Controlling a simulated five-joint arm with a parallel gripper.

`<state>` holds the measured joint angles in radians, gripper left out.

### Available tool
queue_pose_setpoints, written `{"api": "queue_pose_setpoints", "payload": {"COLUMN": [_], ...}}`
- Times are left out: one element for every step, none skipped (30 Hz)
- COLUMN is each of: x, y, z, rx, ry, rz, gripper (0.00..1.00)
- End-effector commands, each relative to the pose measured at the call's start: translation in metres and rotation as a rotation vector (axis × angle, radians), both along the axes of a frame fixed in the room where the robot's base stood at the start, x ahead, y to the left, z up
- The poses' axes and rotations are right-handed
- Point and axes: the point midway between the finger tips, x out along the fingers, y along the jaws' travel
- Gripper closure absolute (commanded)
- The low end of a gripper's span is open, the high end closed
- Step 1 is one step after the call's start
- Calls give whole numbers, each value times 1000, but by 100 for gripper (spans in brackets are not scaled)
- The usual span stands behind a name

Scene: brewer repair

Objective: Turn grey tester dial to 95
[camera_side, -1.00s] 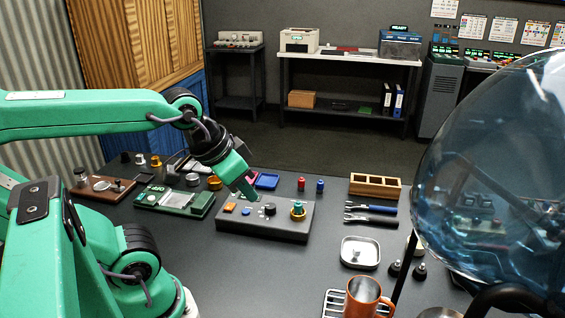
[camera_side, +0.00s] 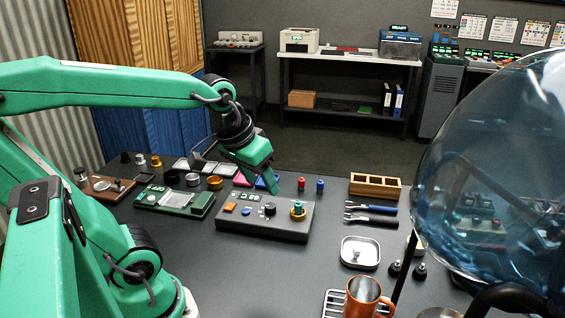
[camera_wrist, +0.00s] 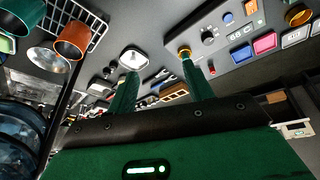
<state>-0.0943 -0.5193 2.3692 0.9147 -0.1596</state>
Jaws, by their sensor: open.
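The grey tester (camera_side: 262,228) is a dark box in the middle of the bench. Its black dial (camera_side: 270,208) sits on its top, between a small blue button (camera_side: 246,211) and a teal-and-brass fitting (camera_side: 298,209). My gripper (camera_side: 274,189) is above the tester's back edge, behind and above the dial. In the wrist view my gripper (camera_wrist: 158,66) is open and empty. One finger overlaps the brass fitting there; the dial (camera_wrist: 207,38) lies right of that finger, outside the jaws.
An orange button (camera_side: 230,207) is at the tester's left. A green meter board (camera_side: 175,203) stands left of it. Red (camera_side: 301,184) and blue (camera_side: 320,185) small parts stand behind. Pliers (camera_side: 370,214), a metal tray (camera_side: 360,253) and a mug (camera_side: 365,298) are to the right.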

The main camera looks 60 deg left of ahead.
Motion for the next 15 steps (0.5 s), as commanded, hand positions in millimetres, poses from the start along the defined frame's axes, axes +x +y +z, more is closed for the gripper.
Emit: {"api": "queue_pose_setpoints", "payload": {"x": [7, 11, 16, 20, 24, 29, 33, 37, 42, 45, 49, 54, 57, 61, 65], "y": [6, 9, 13, 16, 19, 23, 27, 30, 35, 39, 42, 47, 51, 55, 60], "z": [-2, -4, -5, -7, -8, -11, -13, -14, -17, -20, -22, -25, -28, -31, -35], "rx": [-11, -18, -26, -32, -39, -48, -53, -60, -67, -73, -79, -87, -93, -99, -106], "ry": [21, 32, 46, 56, 66, 80, 90, 99, 112, 122, 133, 145, 154, 165, 177], "rz": [41, 63, 95, 119, 142, 174, 198, 222, 253, 278, 302, 332, 357, 381, 413], "gripper": [48, 48, 48, 48, 48, 48, 48, 48, 48, 48, 48, 48, 48, 48, 48]}}
